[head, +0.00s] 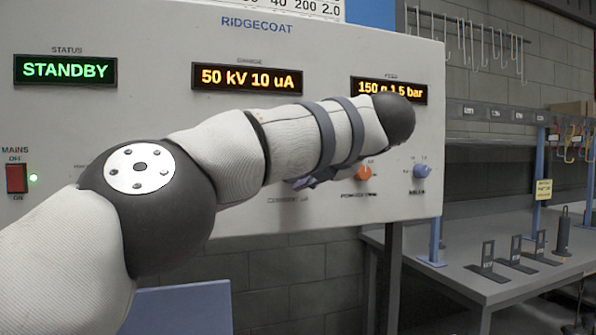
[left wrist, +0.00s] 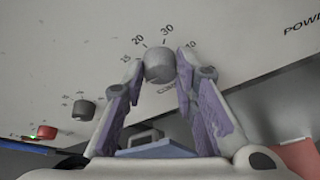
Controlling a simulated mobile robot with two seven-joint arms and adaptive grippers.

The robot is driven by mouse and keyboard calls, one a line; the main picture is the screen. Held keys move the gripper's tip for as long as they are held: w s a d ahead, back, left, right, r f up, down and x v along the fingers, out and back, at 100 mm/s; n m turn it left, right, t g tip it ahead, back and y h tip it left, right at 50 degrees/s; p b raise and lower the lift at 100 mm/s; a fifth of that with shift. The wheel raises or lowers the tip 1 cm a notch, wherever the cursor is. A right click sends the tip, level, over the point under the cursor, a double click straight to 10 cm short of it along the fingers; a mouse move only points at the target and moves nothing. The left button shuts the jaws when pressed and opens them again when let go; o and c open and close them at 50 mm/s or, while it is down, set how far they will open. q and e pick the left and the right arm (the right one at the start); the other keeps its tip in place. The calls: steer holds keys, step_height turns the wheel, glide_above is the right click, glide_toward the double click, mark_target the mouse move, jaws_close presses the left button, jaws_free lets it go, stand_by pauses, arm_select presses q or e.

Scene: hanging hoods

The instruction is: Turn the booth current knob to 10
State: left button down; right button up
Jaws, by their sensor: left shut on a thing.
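The grey current knob (left wrist: 159,66) sits on the booth panel in the left wrist view, with scale marks such as 15, 20 and 30 around it. My left gripper (left wrist: 160,72) has its two fingertips on either side of this knob, shut on it. In the head view my left forearm hides the knob, and only a bit of the left gripper (head: 316,181) shows below the arm. The charge display (head: 247,79) reads 50 kV 10 uA. The knob's pointer is not clear to me. My right gripper is not in view.
The panel (head: 150,60) also has a status display (head: 65,70) reading STANDBY, a red mains switch (head: 16,179), an orange powder knob (head: 365,173) and a blue knob (head: 422,171). A bench (head: 470,275) with small stands is at the right.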

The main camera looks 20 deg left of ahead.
arm_select(q)
steer(key=shift+s+a+r+n+h, duration=0.15)
steer(key=shift+n+h, duration=0.25)
steer(key=shift+n, duration=0.4)
steer(key=c, duration=1.3)
jaws_free()
steer(key=v, duration=1.2)
steer(key=shift+s+a, duration=0.1)
steer(key=shift+a, duration=0.05)
steer(key=shift+f, duration=0.2)
